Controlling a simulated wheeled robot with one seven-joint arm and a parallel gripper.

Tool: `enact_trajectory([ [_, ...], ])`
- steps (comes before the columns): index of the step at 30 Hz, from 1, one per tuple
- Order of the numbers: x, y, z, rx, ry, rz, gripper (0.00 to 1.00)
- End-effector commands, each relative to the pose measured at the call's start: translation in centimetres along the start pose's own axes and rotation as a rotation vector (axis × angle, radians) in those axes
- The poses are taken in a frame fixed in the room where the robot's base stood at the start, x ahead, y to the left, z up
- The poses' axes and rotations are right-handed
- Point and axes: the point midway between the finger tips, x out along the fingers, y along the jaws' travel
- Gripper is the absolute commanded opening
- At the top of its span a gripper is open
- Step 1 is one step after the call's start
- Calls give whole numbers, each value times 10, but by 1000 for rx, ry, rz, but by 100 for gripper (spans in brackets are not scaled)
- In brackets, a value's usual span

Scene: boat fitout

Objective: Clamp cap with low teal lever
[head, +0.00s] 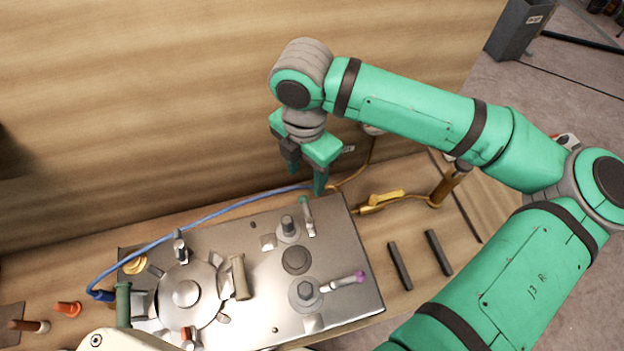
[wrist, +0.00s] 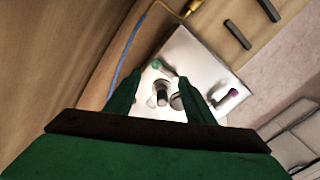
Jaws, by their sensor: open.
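The teal-tipped lever (head: 307,217) lies low at the upper right of the metal plate (head: 258,320), beside a clamp post (head: 288,228). Its teal tip also shows in the wrist view (wrist: 157,64). A dark round cap (head: 295,260) sits between this clamp and a second clamp (head: 306,292), whose lever has a purple tip (head: 360,277). My gripper (head: 306,178) is open and empty above the plate's back edge, pointing down near the teal tip. In the wrist view the teal tip and clamp post show between my fingers (wrist: 160,80); the fingers partly hide the plate.
A large round flange (head: 186,292) with several small clamps fills the plate's left. A blue hose (head: 190,218) runs along the back, near the wooden wall (head: 150,100). A yellow tool (head: 386,198) and two dark bars (head: 400,265) lie to the right.

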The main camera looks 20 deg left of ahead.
Motion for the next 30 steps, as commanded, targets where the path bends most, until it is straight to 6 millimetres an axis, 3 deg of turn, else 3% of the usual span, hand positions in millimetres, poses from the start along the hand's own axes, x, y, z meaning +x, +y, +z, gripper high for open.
enact_trajectory([
  [18,91,-1,0,2,1,-1,49],
  [30,105,0,0,0,0,0,49],
])
